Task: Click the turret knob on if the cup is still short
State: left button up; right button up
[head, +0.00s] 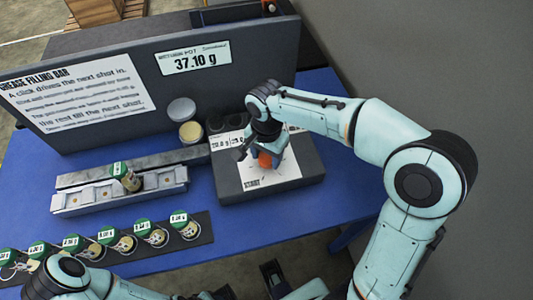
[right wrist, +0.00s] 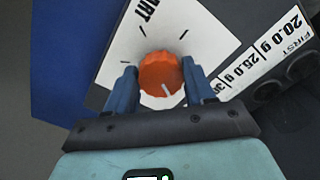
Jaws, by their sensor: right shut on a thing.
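The orange turret knob (head: 265,160) stands on a grey box (head: 312,165) with a white dial plate marked START. My right gripper (right wrist: 163,88) is shut on the knob, one finger on each side. In the right wrist view the knob (right wrist: 160,72) has a white pointer line towards its lower edge, away from the START print. The weight display (head: 195,58) on the back panel reads 37.10 g. A round cup with a yellowish top (head: 190,132) stands left of the box. My left arm shows at the lower left, but its gripper is not clearly visible.
A grey rail (head: 85,200) holds one green-tagged pot (head: 124,176). Several green-tagged pots stand on a dark mat (head: 200,222) along the front. A printed sign (head: 75,92) is on the panel. Blue table (head: 290,220) is bare in front of the box.

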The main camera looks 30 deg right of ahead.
aim_at(267, 158)
jog(key=o, duration=1)
jog(key=shift+o, duration=0.2)
notch_tip(267, 158, up, 14)
jog(key=p, duration=0.2)
jog(key=shift+f+p, duration=0.25)
jog(key=shift+p, duration=0.05)
